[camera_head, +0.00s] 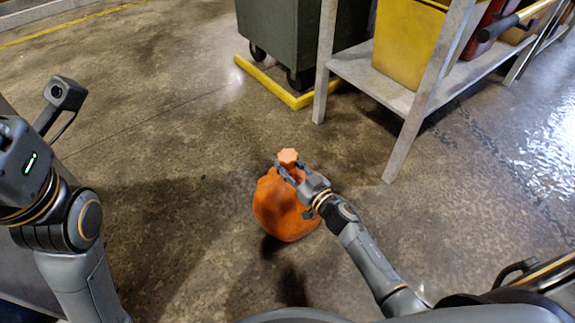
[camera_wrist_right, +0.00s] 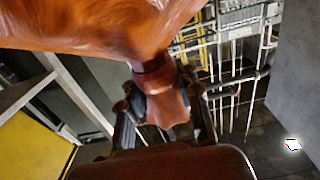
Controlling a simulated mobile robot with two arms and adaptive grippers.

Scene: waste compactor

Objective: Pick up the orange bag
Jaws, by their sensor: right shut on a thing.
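The orange bag (camera_head: 283,210) is a full, rounded sack with a gathered neck and a flared top. In the head view it is at the middle, above or on the concrete floor; I cannot tell if it touches the floor. My right gripper (camera_head: 291,170) is shut on the bag's neck, just under the flared top. In the right wrist view the bag (camera_wrist_right: 95,25) fills the top, and its neck sits between the fingers of my right gripper (camera_wrist_right: 165,105). My left arm is at the left edge of the head view; its gripper's fingers do not show clearly.
A dark green wheeled bin (camera_head: 295,35) stands at the back inside a yellow floor frame (camera_head: 285,95). A grey metal rack (camera_head: 380,80) with a yellow bin (camera_head: 408,40) stands at the right. The floor left of the bag is clear.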

